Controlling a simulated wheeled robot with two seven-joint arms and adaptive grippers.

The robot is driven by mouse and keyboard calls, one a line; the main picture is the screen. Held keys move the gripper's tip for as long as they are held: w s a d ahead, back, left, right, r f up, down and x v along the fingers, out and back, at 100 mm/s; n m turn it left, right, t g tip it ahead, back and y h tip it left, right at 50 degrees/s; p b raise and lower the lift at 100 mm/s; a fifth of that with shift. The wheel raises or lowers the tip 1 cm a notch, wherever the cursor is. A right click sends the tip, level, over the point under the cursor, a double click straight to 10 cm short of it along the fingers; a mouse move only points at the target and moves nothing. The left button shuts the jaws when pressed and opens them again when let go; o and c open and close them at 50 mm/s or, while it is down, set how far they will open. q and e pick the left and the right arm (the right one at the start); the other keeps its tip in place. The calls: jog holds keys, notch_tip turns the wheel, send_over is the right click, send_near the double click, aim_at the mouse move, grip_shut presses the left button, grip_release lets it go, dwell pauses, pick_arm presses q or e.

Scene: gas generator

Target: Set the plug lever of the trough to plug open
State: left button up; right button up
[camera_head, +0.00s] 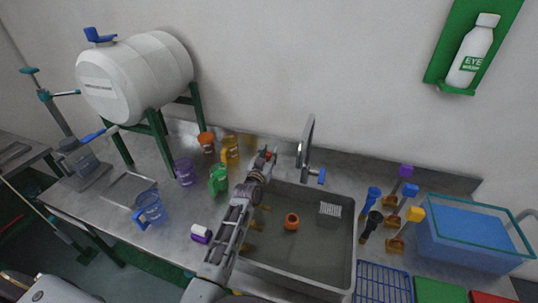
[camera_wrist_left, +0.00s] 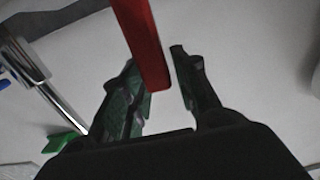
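The trough (camera_head: 325,262) is a grey sink set in the steel counter. A red lever (camera_wrist_left: 143,45) shows large in the left wrist view, reaching down from the top edge between my left gripper's fingers. Only a small red part shows in the head view, at the fingertips. My left gripper (camera_head: 265,156) is at the trough's back left corner, its arm crossing the trough's left side. Its fingers (camera_wrist_left: 160,80) are apart; the lever overlaps the left finger, and a gap shows to the right one. I cannot tell whether they touch. My right gripper is not in view.
A tap (camera_head: 306,142) with a blue handle stands right of my left gripper. A green jug (camera_head: 218,180) and an orange-yellow cup (camera_head: 231,152) stand left of it. An orange ring-like piece (camera_head: 291,221) lies in the trough. Brushes and a blue bin (camera_head: 470,240) are at right.

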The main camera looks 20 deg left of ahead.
pick_arm(q)
grip_shut()
